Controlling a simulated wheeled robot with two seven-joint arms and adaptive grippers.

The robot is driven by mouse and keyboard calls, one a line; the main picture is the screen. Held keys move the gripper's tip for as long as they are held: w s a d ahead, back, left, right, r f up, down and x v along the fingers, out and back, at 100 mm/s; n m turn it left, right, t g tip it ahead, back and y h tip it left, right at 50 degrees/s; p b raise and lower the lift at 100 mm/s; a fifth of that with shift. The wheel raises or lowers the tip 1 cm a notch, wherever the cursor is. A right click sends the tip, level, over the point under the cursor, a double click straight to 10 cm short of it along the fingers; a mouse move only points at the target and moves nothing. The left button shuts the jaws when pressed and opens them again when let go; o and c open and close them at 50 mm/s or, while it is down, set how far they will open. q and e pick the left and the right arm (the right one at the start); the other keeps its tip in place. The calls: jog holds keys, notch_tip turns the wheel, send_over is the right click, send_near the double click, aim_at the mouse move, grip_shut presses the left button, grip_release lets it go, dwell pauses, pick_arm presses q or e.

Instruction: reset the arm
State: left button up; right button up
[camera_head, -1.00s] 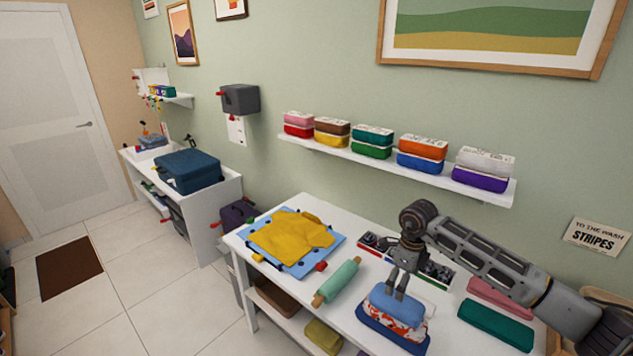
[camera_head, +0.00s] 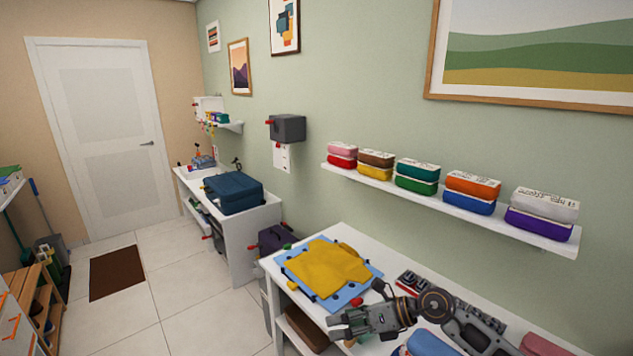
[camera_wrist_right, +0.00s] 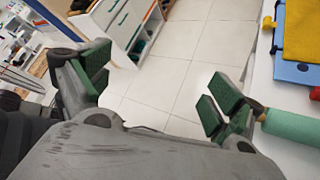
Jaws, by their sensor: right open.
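My right gripper (camera_head: 340,326) is raised at the front edge of the white table (camera_head: 350,235), its fingers pointing left. In the right wrist view its green-padded fingers (camera_wrist_right: 160,85) are wide apart with nothing between them, over the tiled floor. A teal roller (camera_wrist_right: 295,127) lies close beside the right-hand finger in that view. A folded blue cloth (camera_head: 432,343) shows at the bottom of the head view, partly hidden by my right arm. My left gripper is not in view.
A yellow garment (camera_head: 325,266) lies on a blue board (camera_head: 357,292) on the table. A blue suitcase (camera_head: 233,193) sits on a far white unit. The tiled floor (camera_head: 190,290) to the left is open.

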notch_tip(320, 180, up, 13)
jog(key=w+a+m+t+y, duration=0.2)
jog(key=a+m+t+y, duration=0.15)
jog(key=m+t, duration=0.7)
jog(key=w+d+m+t+h, duration=0.2)
jog(key=d+m+t+h, duration=0.55)
jog(key=m, duration=0.65)
jog(key=s+d+f+m+g+h, duration=0.35)
jog(key=d+f+m+h, duration=0.2)
jog(key=f, duration=0.25)
jog(key=s+d+f+m+g+h, duration=0.2)
jog(key=d+f+m+g+h, duration=0.2)
jog(key=d+f+m, duration=0.3)
jog(key=s+f+m+g+y, duration=0.1)
jog(key=s+f+m+g, duration=0.1)
jog(key=s+f+g, duration=0.6)
jog(key=s+f+m+g+y, duration=0.15)
jog(key=s+f, duration=0.25)
jog(key=s, duration=0.8)
notch_tip(320, 180, down, 35)
jog(key=s+g+b, duration=0.2)
jog(key=s, duration=0.1)
jog(key=s+d+f+h+b, duration=0.1)
jog(key=s+d+f+b, duration=0.1)
jog(key=s+f, duration=1.9)
jog(key=shift+s+d+f+g, duration=0.4)
jog(key=shift+d, duration=0.3)
